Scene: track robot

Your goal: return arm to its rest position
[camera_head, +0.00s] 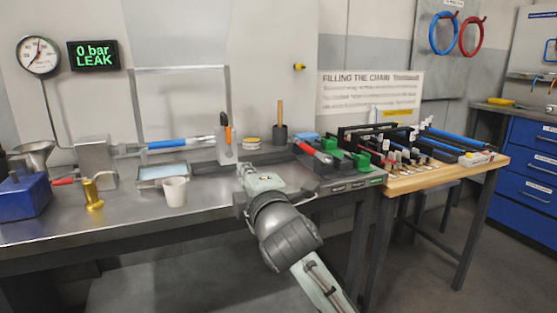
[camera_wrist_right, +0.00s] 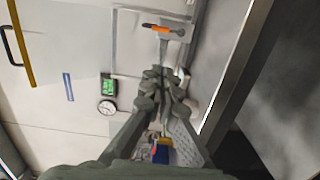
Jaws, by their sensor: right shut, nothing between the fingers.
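My right arm comes up from the bottom right in the head view. Its gripper (camera_head: 258,180) is over the front edge of the metal workbench (camera_head: 130,220), with the fingers hard to make out. In the right wrist view the fingers of this gripper (camera_wrist_right: 165,78) come together with nothing between them. It is shut, empty and apart from the objects on the bench. My left gripper is not in view.
A white mug (camera_head: 174,191), a brass piece (camera_head: 93,195) and a blue box (camera_head: 24,195) stand on the bench to the left. A wooden table (camera_head: 430,178) with several parts adjoins at right. Bare benchtop lies in front of the mug.

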